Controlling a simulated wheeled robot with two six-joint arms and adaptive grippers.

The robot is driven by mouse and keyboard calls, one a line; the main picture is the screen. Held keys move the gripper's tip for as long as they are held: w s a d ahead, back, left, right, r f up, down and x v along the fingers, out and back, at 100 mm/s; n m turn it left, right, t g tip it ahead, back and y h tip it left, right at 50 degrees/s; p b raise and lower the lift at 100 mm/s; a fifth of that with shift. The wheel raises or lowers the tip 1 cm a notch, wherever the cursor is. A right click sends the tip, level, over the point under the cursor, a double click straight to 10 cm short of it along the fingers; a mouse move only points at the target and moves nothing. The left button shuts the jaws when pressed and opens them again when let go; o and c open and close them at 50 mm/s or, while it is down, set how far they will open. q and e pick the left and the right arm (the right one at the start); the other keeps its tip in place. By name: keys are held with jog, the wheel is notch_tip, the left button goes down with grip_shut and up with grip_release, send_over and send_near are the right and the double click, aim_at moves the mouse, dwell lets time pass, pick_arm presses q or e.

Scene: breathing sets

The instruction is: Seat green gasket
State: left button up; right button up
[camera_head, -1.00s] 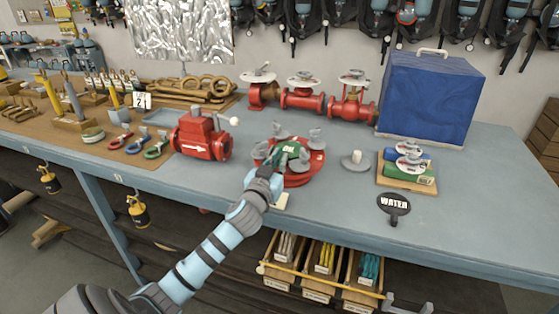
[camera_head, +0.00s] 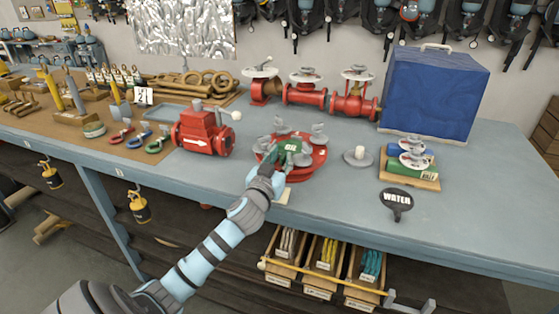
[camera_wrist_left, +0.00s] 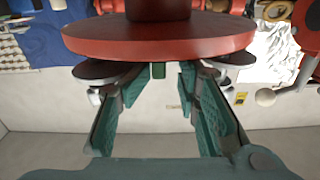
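A red round flange (camera_head: 305,172) with several grey knobs around its rim lies on the bench. My left gripper (camera_head: 283,160) reaches over its near side. A green piece marked OIL (camera_head: 291,146) shows at the fingertips. In the left wrist view the dark green fingers of my left gripper (camera_wrist_left: 160,78) stand apart, with a small green part (camera_wrist_left: 158,70) seen between them. The red disc (camera_wrist_left: 160,40) fills the top of that view. No ring is clearly recognisable as the green gasket; a green loop (camera_head: 157,146) lies on the brown mat at left. My right gripper is out of view.
A red valve body (camera_head: 204,133) with a white arrow stands left of the flange. A grey knobbed disc (camera_head: 358,157), a tray of cylinders (camera_head: 425,183) and a WATER tag (camera_head: 396,200) are to its right. A blue box (camera_head: 435,95) and red valves (camera_head: 305,95) stand behind.

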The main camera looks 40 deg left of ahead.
pick_arm(q)
jog(key=v, duration=1.2)
